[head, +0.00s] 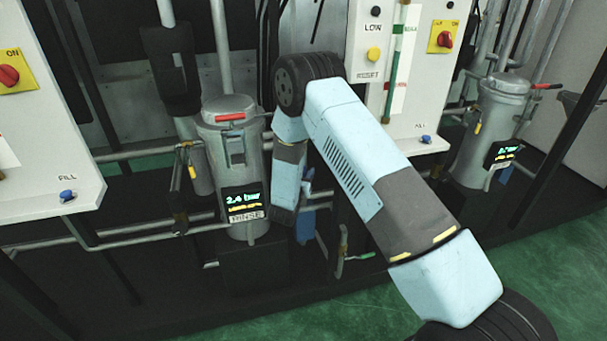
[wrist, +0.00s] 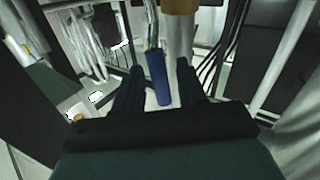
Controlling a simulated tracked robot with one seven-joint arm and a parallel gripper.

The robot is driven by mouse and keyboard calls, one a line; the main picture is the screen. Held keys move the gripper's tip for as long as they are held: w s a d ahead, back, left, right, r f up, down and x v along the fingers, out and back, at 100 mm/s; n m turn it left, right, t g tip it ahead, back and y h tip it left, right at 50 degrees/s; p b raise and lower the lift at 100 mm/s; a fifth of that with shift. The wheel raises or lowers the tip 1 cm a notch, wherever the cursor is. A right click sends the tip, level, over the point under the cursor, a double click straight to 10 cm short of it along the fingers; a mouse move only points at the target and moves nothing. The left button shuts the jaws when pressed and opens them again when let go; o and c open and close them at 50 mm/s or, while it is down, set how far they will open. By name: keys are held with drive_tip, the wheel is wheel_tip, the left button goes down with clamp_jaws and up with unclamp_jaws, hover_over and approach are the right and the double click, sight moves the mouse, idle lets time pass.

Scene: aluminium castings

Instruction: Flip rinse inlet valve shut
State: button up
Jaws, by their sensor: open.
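The rinse canister (head: 235,150) stands left of my arm in the head view, with a red handle on its lid and a lit display (head: 245,203) reading 2.4 bar above a RINSE label. A long blue lever (wrist: 157,78) hangs nearly straight down beside a pale pipe (wrist: 181,40) in the wrist view. My gripper (wrist: 160,68) is open, with one dark finger on each side of the lever; contact cannot be told. In the head view, blue (head: 306,226) shows just right of my forearm's lower end, where my arm hides most of the gripper. No label marks the lever.
A yellow-handled valve (head: 190,165) sits on the canister's left pipe. A second canister (head: 488,125) stands farther right. White control panels (head: 405,70) and several pipes crowd the area; green floor (head: 370,310) is in front.

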drive_tip(key=shift+w, duration=0.15)
clamp_jaws()
idle(0.4)
